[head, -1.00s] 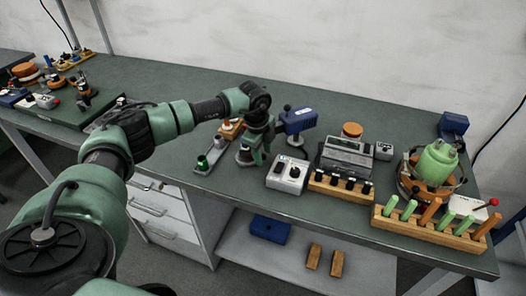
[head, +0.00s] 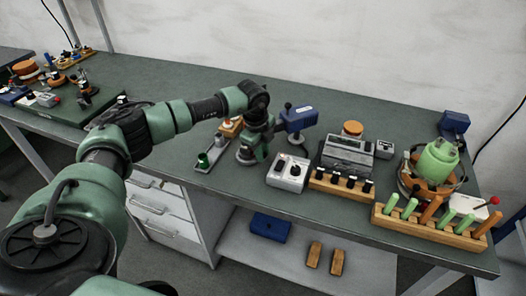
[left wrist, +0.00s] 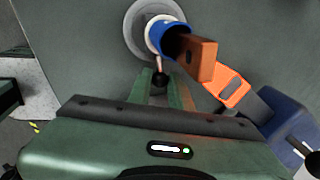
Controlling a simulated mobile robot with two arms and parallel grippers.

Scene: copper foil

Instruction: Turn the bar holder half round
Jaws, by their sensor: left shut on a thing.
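The bar holder (left wrist: 139,28) shows at the top of the left wrist view as a round grey base with a white ring and a blue collar. A brown bar (left wrist: 198,60) sticks out of the collar toward the lower right. In the head view its grey base (head: 245,157) is mostly hidden by my arm. My left gripper (head: 254,153) is low at the base. In the left wrist view its fingers (left wrist: 166,88) are shut around a small lever with a dark ball knob (left wrist: 160,80) beside the collar. The right gripper is out of view.
A blue device (head: 299,118) stands close right of my left gripper; an orange slotted piece (left wrist: 230,86) lies between. A grey box with a knob (head: 289,173) is in front.

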